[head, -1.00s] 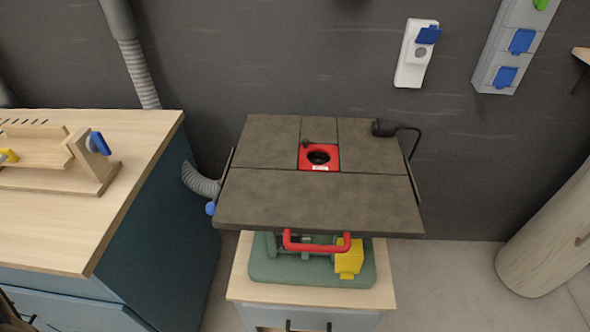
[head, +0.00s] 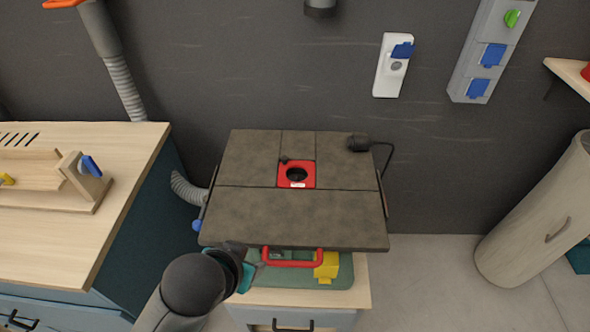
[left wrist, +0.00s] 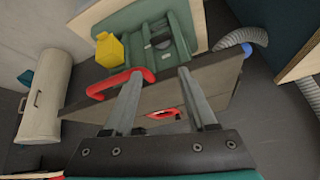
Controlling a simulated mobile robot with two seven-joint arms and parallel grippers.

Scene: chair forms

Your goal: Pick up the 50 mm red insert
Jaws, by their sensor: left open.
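The red insert (head: 309,176) is a square red plate with a dark round hole. It sits in the dark tabletop (head: 290,217) of the router table, toward its back. It also shows partly in the left wrist view (left wrist: 163,114), beyond and between my fingers. My left gripper (head: 247,272) is at the table's front left corner, low and apart from the insert. In the left wrist view its two fingers (left wrist: 158,74) are spread with nothing held between them. My right gripper is not in view.
A red handle (head: 292,263) and yellow box (head: 327,267) are below the tabletop's front edge. A black plug with cable (head: 358,142) lies at the back right. A wooden workbench (head: 105,205) stands left. A grey hose (head: 188,190) runs beside the table.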

